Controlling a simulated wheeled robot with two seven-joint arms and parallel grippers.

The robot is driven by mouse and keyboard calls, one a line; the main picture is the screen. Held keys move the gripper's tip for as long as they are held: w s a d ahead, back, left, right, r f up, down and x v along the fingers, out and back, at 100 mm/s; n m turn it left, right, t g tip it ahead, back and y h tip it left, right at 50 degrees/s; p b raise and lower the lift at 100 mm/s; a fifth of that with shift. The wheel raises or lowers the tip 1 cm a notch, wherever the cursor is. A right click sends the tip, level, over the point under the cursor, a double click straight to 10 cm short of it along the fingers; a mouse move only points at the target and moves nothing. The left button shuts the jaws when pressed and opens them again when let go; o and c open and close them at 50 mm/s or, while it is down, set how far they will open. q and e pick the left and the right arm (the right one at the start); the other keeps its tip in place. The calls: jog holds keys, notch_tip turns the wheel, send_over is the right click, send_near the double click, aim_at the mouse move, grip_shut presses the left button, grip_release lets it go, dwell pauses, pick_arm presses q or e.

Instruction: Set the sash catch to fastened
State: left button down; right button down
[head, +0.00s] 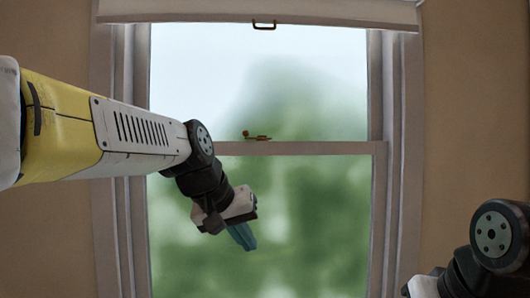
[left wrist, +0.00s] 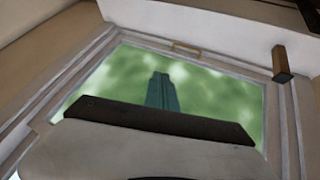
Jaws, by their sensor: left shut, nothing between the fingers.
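The sash catch (head: 258,137) is a small brass-coloured piece with a round knob at its left end. It sits on top of the meeting rail (head: 300,148) of the window, near the middle. It is too small to tell its exact setting. My left gripper (head: 247,243) is shut and empty, below the rail and a little left of the catch, apart from it. Its blue-grey fingers also show in the left wrist view (left wrist: 162,92), against the green pane. My right arm shows at the lower right of the head view, but its fingertips are out of frame.
A pale blind (head: 330,12) with a dark pull (head: 264,25) hangs at the top. A brass handle (left wrist: 186,47) shows on the window frame in the left wrist view, and a brown block-like piece (left wrist: 283,64) sticks out at right. The area before the right pane is clear.

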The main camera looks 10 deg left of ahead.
pick_arm(q)
jog(key=w+a+r+n+t+h, duration=0.1)
jog(key=w+a+r+n+h, duration=0.35)
jog(key=w+r, duration=0.6)
jog(key=w+a+r+t+h, duration=0.2)
jog(key=w+a+r, duration=0.1)
jog(key=a+r, duration=0.35)
jog(key=w+a+r+t+h, duration=0.2)
jog(key=w+a+r+h, duration=0.1)
jog(key=a+r, duration=0.35)
jog(key=shift+n+y, duration=0.25)
jog(key=shift+n, duration=0.2)
jog(key=x, duration=0.9)
jog(key=shift+s, duration=0.1)
jog(key=shift+d, duration=0.1)
